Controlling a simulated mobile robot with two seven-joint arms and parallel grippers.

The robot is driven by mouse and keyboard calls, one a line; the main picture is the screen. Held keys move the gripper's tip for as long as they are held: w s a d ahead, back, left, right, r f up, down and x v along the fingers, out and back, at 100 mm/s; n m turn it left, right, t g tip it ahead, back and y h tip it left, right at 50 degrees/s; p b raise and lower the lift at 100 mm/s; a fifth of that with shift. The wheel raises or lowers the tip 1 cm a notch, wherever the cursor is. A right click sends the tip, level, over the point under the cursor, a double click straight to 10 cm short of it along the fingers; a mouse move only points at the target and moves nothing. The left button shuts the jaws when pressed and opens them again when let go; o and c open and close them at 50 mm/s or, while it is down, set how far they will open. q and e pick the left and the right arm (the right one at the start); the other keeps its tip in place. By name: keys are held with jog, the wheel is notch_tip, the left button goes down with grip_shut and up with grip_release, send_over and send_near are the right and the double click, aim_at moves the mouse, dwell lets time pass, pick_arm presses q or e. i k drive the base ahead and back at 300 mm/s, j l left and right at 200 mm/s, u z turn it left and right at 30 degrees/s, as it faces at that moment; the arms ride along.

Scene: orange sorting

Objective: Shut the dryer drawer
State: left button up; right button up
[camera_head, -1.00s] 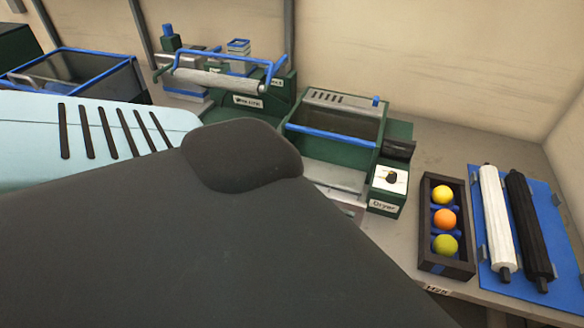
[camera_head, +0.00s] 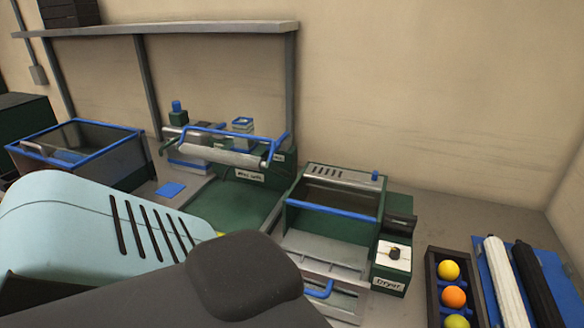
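The dryer (camera_head: 333,209) is a dark green machine with a blue bar across its top opening and a label on its right side. Its drawer (camera_head: 345,304) is at the lower front, grey with a blue handle (camera_head: 320,290). The drawer seems to stick out toward me, but its left part is hidden behind my dark arm link, so I cannot tell how far. A light blue shell and the dark link of my own arm fill the lower left. Neither of my grippers is in view.
A dark tray (camera_head: 433,294) with colored balls, a white roller (camera_head: 507,283) and a black roller (camera_head: 541,285) lie right of the dryer. A green machine (camera_head: 235,206) with a blue bar stands to its left. A blue-rimmed bin (camera_head: 100,156) is further left.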

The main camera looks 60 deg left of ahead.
aim_at(332, 271)
jog(key=j+u, duration=0.1)
jog(key=u, duration=0.3)
jog(key=i+j+u, duration=0.1)
jog(key=u, duration=0.3)
jog(key=j+u, duration=0.1)
jog(key=u, duration=0.3)
jog(key=i+u, duration=0.15)
jog(key=u, duration=0.3)
jog(key=k, duration=0.05)
